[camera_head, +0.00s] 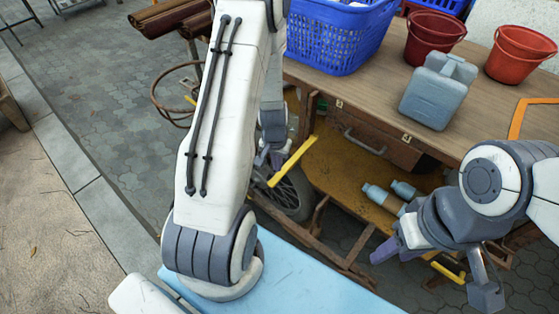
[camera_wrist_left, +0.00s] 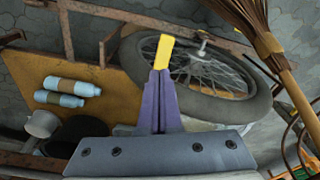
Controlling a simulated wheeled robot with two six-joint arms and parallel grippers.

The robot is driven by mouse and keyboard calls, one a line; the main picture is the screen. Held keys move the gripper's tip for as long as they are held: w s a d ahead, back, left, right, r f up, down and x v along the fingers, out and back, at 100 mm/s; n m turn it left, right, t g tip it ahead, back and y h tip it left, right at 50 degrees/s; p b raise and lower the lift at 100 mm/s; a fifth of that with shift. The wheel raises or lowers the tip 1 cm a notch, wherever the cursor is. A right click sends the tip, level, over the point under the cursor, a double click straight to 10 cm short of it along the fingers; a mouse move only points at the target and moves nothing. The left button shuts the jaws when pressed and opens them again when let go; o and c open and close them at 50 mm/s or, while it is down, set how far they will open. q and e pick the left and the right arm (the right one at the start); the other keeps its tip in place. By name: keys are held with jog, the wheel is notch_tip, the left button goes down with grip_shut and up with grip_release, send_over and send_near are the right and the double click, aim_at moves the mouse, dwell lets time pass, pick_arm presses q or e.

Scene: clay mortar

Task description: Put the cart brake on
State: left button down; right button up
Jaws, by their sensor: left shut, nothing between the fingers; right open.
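The cart's brake looks to be the yellow lever (camera_head: 292,162) beside the spoked wheel (camera_head: 288,192), under the cart top's left end. In the left wrist view the yellow bar (camera_wrist_left: 165,50) stands just beyond my left fingertips. My left gripper (camera_head: 268,158) has its purple fingers shut and empty, close to the lever. The fingers also show in the left wrist view (camera_wrist_left: 160,74). I cannot tell whether they touch the lever. My right gripper (camera_head: 437,270) is open and empty at the lower right, its fingers wide apart.
The cart top (camera_head: 385,95) carries a blue basket (camera_head: 335,35), red buckets (camera_head: 432,38) and a grey-blue canister (camera_head: 438,92). Bottles (camera_head: 378,195) lie on the lower shelf (camera_head: 340,175). A broom (camera_wrist_left: 265,50) stands near the wheel. Paving at the left is open.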

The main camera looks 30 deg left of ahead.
pick_arm(q)
jog(key=shift+s+d+r, duration=0.15)
jog(key=shift+s, duration=0.55)
pick_arm(e)
jog(key=shift+f, duration=0.65)
pick_arm(q)
jog(key=shift+r, duration=0.1)
jog(key=shift+r, duration=0.2)
notch_tip(320, 180, up, 10)
jog(key=s+p, duration=0.1)
jog(key=p, duration=0.4)
pick_arm(e)
notch_tip(320, 180, up, 5)
jog(key=shift+r, duration=0.1)
pick_arm(q)
jog(key=shift+d, duration=0.15)
